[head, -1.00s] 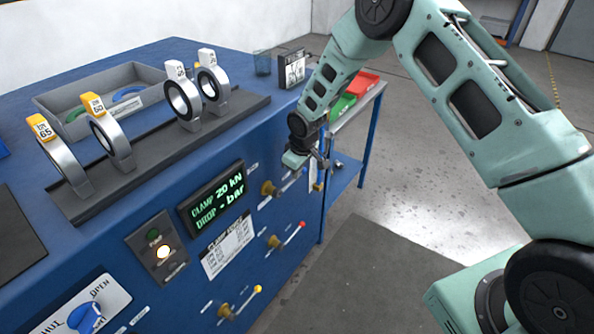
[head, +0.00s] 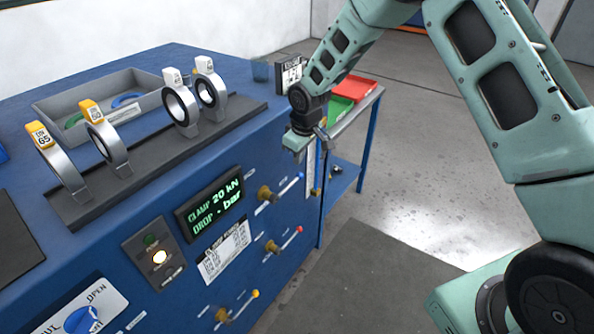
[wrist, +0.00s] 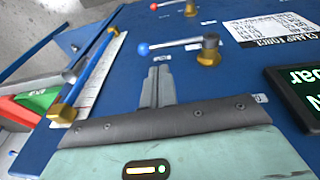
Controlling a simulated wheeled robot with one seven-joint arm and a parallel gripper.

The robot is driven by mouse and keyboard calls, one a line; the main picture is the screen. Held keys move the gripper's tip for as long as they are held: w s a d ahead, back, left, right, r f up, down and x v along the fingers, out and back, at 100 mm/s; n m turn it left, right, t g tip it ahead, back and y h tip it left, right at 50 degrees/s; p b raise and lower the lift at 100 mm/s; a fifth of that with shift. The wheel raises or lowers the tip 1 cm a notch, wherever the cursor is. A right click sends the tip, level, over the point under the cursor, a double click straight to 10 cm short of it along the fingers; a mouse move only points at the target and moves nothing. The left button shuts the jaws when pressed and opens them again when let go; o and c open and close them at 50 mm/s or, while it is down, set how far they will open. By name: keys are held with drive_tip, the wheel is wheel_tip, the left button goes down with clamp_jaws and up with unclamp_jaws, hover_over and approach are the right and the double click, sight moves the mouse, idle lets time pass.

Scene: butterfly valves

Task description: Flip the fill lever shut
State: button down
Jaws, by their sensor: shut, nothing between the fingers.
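Three levers with brass valve bodies stick out from the blue bench front, and their labels are too small to read. The blue-tipped lever (head: 283,187) is uppermost in the head view, angled up to the right; it also shows in the wrist view (wrist: 175,45), its arm lying across the picture. The red-tipped lever (head: 285,239) and yellow-tipped lever (head: 240,307) sit below it at similar angles. My gripper (head: 299,155) hangs just above the blue tip in the head view. Its fingers are shut and empty, apart from the lever in the wrist view (wrist: 157,78).
A lit display (head: 211,205) and a printed card (head: 224,250) are left of the levers. A side cart with red (head: 354,88) and green bins stands beyond.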

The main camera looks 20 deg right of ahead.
drive_tip(key=shift+b+v, duration=0.45)
drive_tip(key=shift+v, duration=2.2)
drive_tip(key=shift+w+d, duration=0.15)
